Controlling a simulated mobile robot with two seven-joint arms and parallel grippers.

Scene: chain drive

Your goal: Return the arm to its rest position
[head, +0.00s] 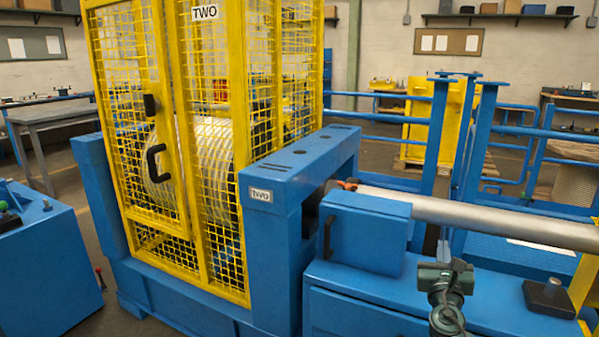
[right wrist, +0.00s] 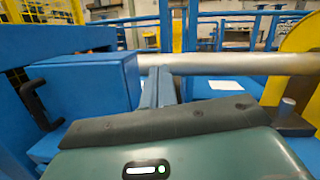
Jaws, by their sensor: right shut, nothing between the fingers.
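My right gripper (head: 453,275), dark green, shows at the lower right of the head view. It is over the front of the blue machine bench, below the long silver shaft (head: 490,217). It is shut and holds nothing. In the right wrist view its green housing with a dark front edge fills the bottom, and the silver shaft (right wrist: 230,64) runs across behind it. Beside it on the left is a blue block with a dark handle (right wrist: 90,85), which also shows in the head view (head: 365,233). My left gripper is not in view.
A yellow mesh guard (head: 205,130) marked TWO stands left of the blue frame (head: 268,195). A dark block with a peg (head: 549,296) sits right of my gripper. Blue railings (head: 520,130) stand behind the shaft. A blue cabinet (head: 50,265) is at far left.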

